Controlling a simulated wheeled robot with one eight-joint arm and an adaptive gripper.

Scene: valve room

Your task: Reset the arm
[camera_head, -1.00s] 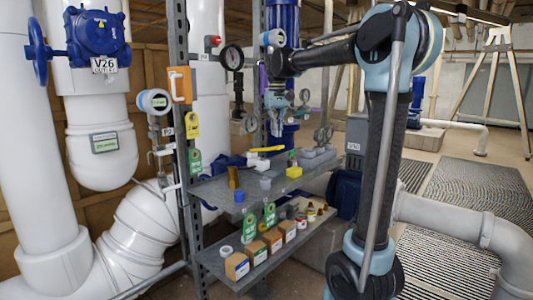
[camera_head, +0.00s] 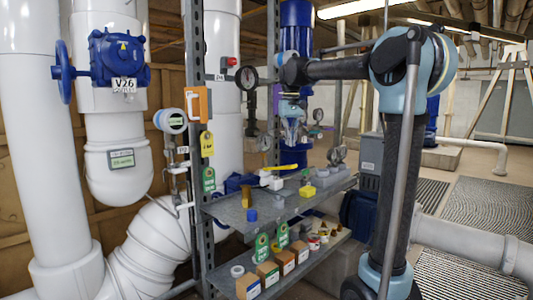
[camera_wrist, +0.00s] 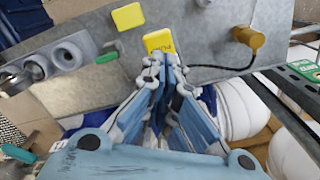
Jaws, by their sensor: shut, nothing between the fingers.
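My arm reaches in from the right in the head view, its forearm level and its wrist bent down. My gripper (camera_head: 292,140) points down over the grey shelf unit, apart from the things on the upper shelf (camera_head: 235,208). In the wrist view my gripper (camera_wrist: 166,62) has its blue-grey fingers together with nothing between them. A yellow block (camera_wrist: 128,16) and a second, labelled yellow block (camera_wrist: 158,39) show beyond the fingertips on the grey shelf surface. Part of the shelf is hidden behind the fingers.
A shelf upright (camera_head: 197,100) stands left of my gripper, with an orange padlock-like tag (camera_head: 196,104). A blue valve marked V26 (camera_head: 120,58) and white pipes (camera_head: 35,150) are at left. Boxes (camera_head: 268,273) line the lower shelf. An amber piece (camera_wrist: 250,38) lies right in the wrist view.

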